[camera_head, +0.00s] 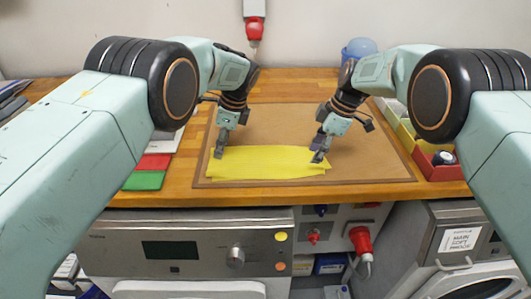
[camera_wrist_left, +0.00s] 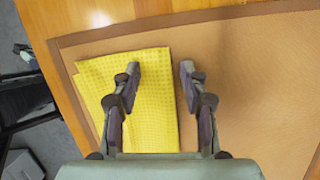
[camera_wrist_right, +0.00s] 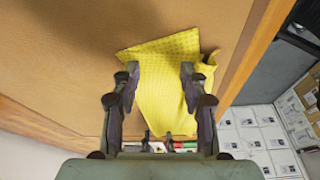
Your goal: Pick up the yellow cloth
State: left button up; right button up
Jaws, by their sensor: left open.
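The yellow cloth (camera_head: 265,162) lies as a flat, wide strip near the front edge of the brown mat (camera_head: 385,165). My left gripper (camera_head: 219,152) is over the cloth's left end. In the left wrist view, one finger is over the textured cloth (camera_wrist_left: 95,85) and the other is just past its edge, over bare mat. My right gripper (camera_head: 318,155) is at the cloth's right end. In the right wrist view its fingers are apart, with part of the cloth (camera_wrist_right: 160,85) showing between them. Both grippers look empty. Whether the fingertips touch the cloth cannot be told.
Red (camera_head: 154,161) and green (camera_head: 144,181) folded items lie left of the mat. A red bin (camera_head: 437,168) and a yellow bin (camera_head: 405,138) stand at the right. A blue container (camera_head: 359,47) is at the back. The mat behind the cloth is clear.

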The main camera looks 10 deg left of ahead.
pick_arm(q)
jog(key=shift+s+f, duration=0.15)
jog(key=shift+f, duration=0.05)
grip_shut()
pick_arm(e)
jog(key=shift+s+f, duration=0.15)
grip_shut()
jog(key=shift+f, duration=0.1)
dwell(0.7)
